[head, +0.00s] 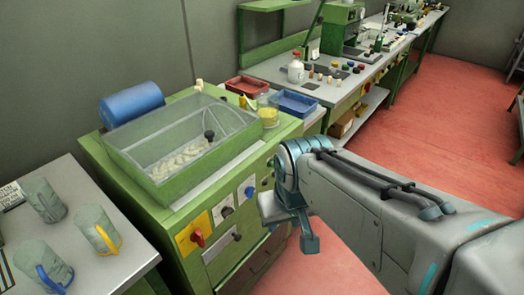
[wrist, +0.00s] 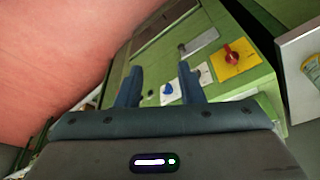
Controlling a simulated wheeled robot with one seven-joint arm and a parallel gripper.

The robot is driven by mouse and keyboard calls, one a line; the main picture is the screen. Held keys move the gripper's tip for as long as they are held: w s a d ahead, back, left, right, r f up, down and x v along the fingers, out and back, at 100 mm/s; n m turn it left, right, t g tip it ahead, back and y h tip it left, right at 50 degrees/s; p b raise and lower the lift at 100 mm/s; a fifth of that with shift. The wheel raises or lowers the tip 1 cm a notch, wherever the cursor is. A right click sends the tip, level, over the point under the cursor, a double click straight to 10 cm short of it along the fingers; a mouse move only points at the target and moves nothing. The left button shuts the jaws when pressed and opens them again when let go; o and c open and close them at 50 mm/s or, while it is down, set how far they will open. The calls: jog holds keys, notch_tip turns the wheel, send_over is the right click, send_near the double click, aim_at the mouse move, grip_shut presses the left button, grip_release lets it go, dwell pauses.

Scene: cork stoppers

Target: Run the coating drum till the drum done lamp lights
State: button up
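The green coating machine (head: 190,215) has a clear-walled tub (head: 180,145) on top with pale pieces inside and a blue cylinder (head: 132,103) at its back left. Its front panel carries a red knob (head: 197,238) on a yellow plate, a dark knob (head: 227,212) on a white plate and a blue knob (head: 249,191) on a white plate. My gripper (head: 291,226) is open and empty, in front of the panel. In the wrist view, the blue knob (wrist: 167,89) appears between the fingers (wrist: 161,70); contact cannot be told. I cannot make out a lit lamp.
Red and blue trays (head: 295,103) sit behind the machine, beside a long bench (head: 350,85) with bottles and small parts. The red floor (head: 400,135) is clear at the right.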

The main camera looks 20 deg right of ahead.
grip_shut()
dwell(1.5)
